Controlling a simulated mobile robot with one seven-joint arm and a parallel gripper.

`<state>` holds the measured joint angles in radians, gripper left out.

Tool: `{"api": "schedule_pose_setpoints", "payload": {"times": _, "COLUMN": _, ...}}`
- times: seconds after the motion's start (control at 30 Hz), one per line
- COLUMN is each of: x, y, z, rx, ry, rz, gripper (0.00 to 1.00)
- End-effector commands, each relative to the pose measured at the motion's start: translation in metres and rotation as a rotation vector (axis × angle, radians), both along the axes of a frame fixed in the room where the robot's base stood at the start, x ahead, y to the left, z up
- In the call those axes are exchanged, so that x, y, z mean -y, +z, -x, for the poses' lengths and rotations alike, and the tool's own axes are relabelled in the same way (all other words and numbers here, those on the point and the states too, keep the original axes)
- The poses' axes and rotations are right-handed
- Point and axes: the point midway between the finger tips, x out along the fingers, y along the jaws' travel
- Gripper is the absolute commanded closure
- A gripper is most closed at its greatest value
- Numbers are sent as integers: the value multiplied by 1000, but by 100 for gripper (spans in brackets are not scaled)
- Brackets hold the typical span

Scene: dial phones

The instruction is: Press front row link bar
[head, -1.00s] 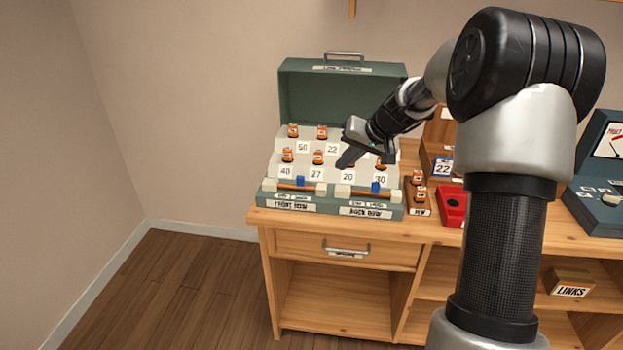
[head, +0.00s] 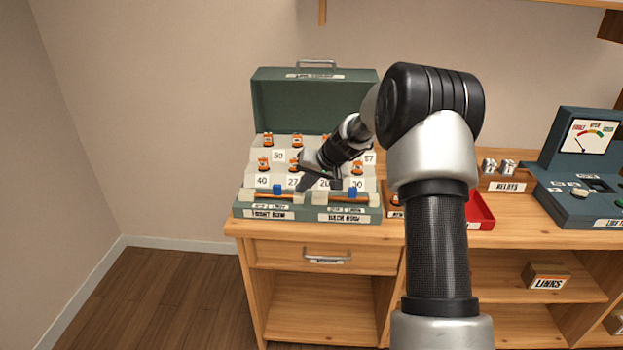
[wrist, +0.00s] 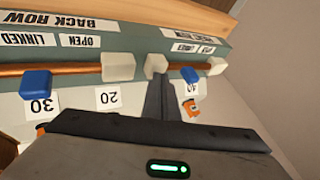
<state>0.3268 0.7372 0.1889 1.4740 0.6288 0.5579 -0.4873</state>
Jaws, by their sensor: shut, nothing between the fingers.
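The front row link bar (head: 290,196) is a copper rod with a blue block (head: 277,189) between white end blocks, at the front left of the green box (head: 310,100). It also shows in the wrist view (wrist: 174,68), upside down, under a front row label, with its blue block (wrist: 190,75). My gripper (head: 302,186) is shut and empty, pointing down at the bar's inner white end block (wrist: 155,65). The fingertips (wrist: 158,82) appear beside that block; I cannot tell whether they touch it. The blue block is just right of the fingers in the wrist view.
The back row bar (wrist: 75,70) with its own blue block (wrist: 35,83) lies close by. Numbered cards and orange-topped pieces stand on the box's steps. A red tray (head: 481,212), a relays box (head: 506,180) and a meter unit (head: 585,150) stand to the right.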

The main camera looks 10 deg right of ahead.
Motion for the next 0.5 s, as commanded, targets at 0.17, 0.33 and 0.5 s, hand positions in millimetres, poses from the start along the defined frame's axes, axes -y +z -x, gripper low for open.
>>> {"api": "schedule_pose_setpoints", "payload": {"times": 0.17, "x": -27, "y": 4, "z": -8, "rx": 2, "ry": 5, "rz": 0, "gripper": 100}}
{"api": "schedule_pose_setpoints", "payload": {"times": 0.33, "x": -35, "y": 4, "z": -10, "rx": 2, "ry": 2, "rz": -1, "gripper": 100}}
{"api": "schedule_pose_setpoints", "payload": {"times": 0.5, "x": -35, "y": 4, "z": -11, "rx": 2, "ry": 2, "rz": -1, "gripper": 100}}
